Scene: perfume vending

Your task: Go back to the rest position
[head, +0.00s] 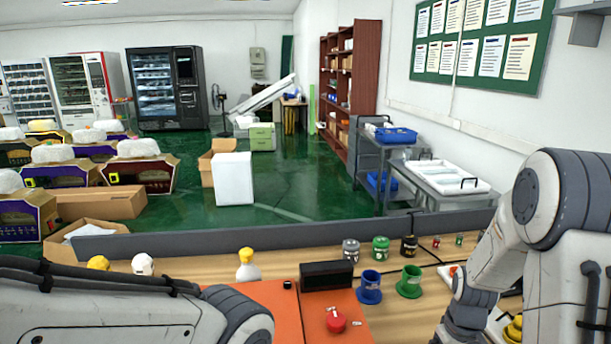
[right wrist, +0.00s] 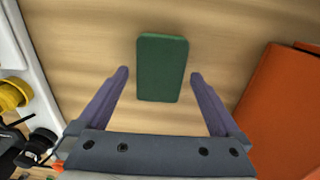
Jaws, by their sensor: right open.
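My right gripper (right wrist: 159,76) is open in the right wrist view, its two purple-grey fingers apart. A dark green rectangular block (right wrist: 162,66) lies on the wooden table, in line with the gap between the fingers; I cannot tell how far it is below them. Nothing is visibly held. In the head view my right arm comes in at the right edge and bends down to the table, with its fingers out of frame. My left arm crosses the lower left, and its gripper is out of frame.
On the table (head: 205,265) stand a black box (head: 326,275), blue cup (head: 369,287), green cup (head: 410,281), several small bottles and a red-topped item (head: 335,319) on an orange panel (head: 373,333). An orange panel (right wrist: 275,105) lies right of the right gripper. A grey barrier (head: 270,235) edges the table.

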